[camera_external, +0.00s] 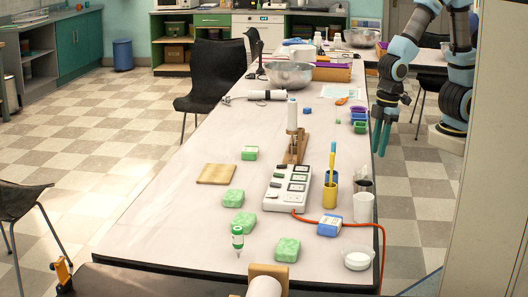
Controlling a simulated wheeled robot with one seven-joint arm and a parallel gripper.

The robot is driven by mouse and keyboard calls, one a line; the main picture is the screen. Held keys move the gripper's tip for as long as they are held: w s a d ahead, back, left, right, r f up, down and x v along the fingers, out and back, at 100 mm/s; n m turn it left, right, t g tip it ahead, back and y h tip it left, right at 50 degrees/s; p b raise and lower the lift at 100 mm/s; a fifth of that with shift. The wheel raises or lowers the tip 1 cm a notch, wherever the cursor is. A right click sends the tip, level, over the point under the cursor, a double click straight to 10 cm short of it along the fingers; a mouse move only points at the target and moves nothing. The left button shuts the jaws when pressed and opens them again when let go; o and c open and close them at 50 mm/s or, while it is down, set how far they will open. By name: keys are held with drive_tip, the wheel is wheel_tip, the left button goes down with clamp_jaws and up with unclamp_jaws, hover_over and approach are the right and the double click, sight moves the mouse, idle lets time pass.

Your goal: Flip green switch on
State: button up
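A white switch box (288,190) lies on the long table, a little right of its middle, with an orange cable at its front. Its top has dark-framed panels and small dark or greenish switches along the left side. They are too small to tell which is the green switch or how it is set. My gripper (380,140) hangs pointing down beside the table's right edge, farther back than the switch box and well apart from it. Its teal fingers look close together; the gap between them is not clear. Nothing shows in it.
A wooden stand (297,146) holds a white cylinder behind the box. A yellow cup (330,194), blue block (329,226) and white cup (363,207) stand to its right. Green soap bars (286,249) and a green-labelled bottle (238,236) are in front. The table's left side is mostly clear.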

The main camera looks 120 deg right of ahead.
drive_tip(key=w+d+m, duration=0.1)
drive_tip(key=w+d, duration=0.2)
drive_tip(key=d, duration=0.1)
drive_tip(key=w+d+m, duration=0.1)
drive_tip(key=w+d, duration=0.1)
drive_tip(key=d, duration=0.1)
drive_tip(key=w+d+m, duration=0.1)
drive_tip(key=w+d, duration=0.2)
drive_tip(key=d, duration=0.1)
drive_tip(key=shift+w+d+r, duration=0.3)
drive_tip(key=shift+w+d, duration=0.05)
clamp_jaws()
drive_tip(key=w+d+m, duration=0.2)
drive_tip(key=d, duration=0.6)
drive_tip(key=w+d+m, duration=0.2)
drive_tip(key=d, duration=0.7)
drive_tip(key=shift+d+g+h+b, duration=0.25)
drive_tip(key=shift+g+h+b, duration=0.05)
drive_tip(key=shift+h+b, duration=0.15)
drive_tip(key=shift+f, duration=0.1)
